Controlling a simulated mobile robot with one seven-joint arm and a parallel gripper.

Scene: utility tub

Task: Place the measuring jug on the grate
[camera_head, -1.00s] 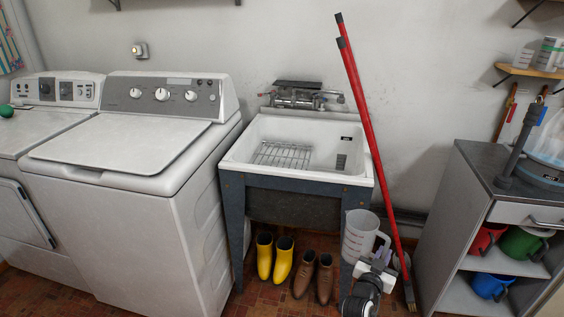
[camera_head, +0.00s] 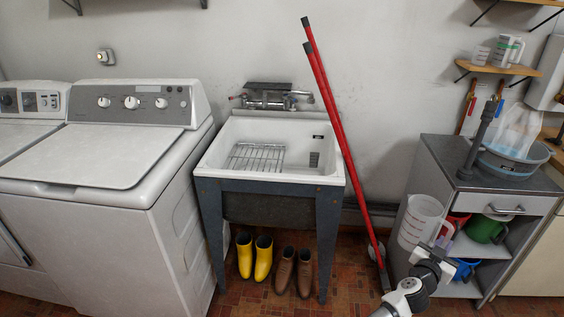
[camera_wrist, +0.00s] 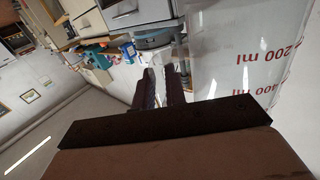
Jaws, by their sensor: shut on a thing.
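The measuring jug (camera_head: 421,222) is clear plastic with red markings. In the head view it is held upright in front of the grey cabinet, right of the tub. My gripper (camera_head: 436,250) is shut on the jug at its handle side, the right side in the head view. In the wrist view the jug's wall (camera_wrist: 236,50) with red ml marks fills the right side, and my gripper's fingers (camera_wrist: 160,88) show beside it. The grate (camera_head: 255,158) is a wire rack lying in the left part of the white utility tub (camera_head: 290,178). Nothing stands on the grate.
Two red poles (camera_head: 343,140) lean on the wall at the tub's right edge, between tub and jug. A tap (camera_head: 268,97) is above the tub's back. A washer (camera_head: 100,155) stands left. Yellow boots (camera_head: 254,257) and brown shoes (camera_head: 294,271) are below the tub.

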